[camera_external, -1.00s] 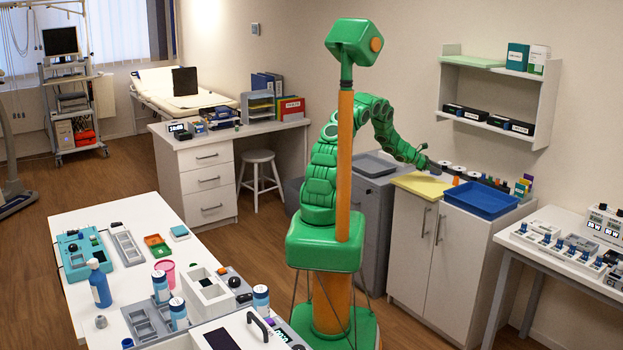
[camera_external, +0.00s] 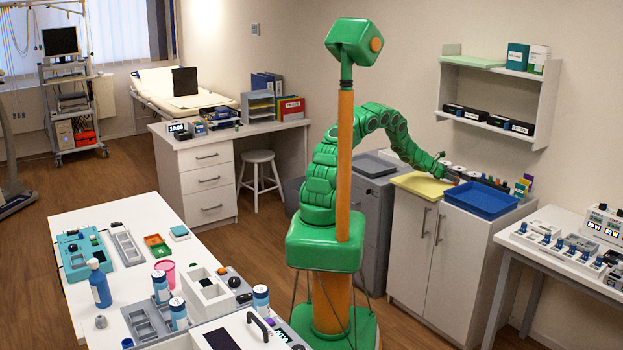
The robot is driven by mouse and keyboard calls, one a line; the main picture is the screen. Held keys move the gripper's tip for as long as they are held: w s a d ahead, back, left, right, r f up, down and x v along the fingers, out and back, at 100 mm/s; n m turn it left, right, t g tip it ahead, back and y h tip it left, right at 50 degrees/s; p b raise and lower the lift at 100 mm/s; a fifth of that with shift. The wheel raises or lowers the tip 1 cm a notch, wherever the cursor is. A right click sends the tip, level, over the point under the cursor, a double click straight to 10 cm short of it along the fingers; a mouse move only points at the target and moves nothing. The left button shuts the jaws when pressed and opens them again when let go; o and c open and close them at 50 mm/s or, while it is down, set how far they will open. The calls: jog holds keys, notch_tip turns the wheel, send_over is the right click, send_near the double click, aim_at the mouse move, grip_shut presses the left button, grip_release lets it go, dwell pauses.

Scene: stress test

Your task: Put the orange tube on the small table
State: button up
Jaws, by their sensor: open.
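My gripper (camera_external: 453,175) is at the end of my green arm, low over the cabinet top at the back right. It is beside the yellow mat and left of the blue tray. The fingers are small and dark here, and I see nothing held in them. A small reddish-orange patch shows at the fingertips; I cannot tell whether it is the orange tube or whether it touches the fingers. Several tables are in view, and I cannot tell which one is the small table.
The cabinet top holds a yellow mat (camera_external: 418,186), a blue tray (camera_external: 480,201) and several small coloured items behind it. A wall shelf (camera_external: 497,126) hangs above. A white table with devices (camera_external: 503,238) stands at right. A cluttered white table (camera_external: 125,205) is at front left.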

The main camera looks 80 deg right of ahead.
jog(key=shift+x, duration=0.85)
jog(key=shift+a, duration=0.1)
jog(key=shift+c, duration=0.3)
jog(key=c, duration=1.1)
jog(key=shift+o, duration=0.2)
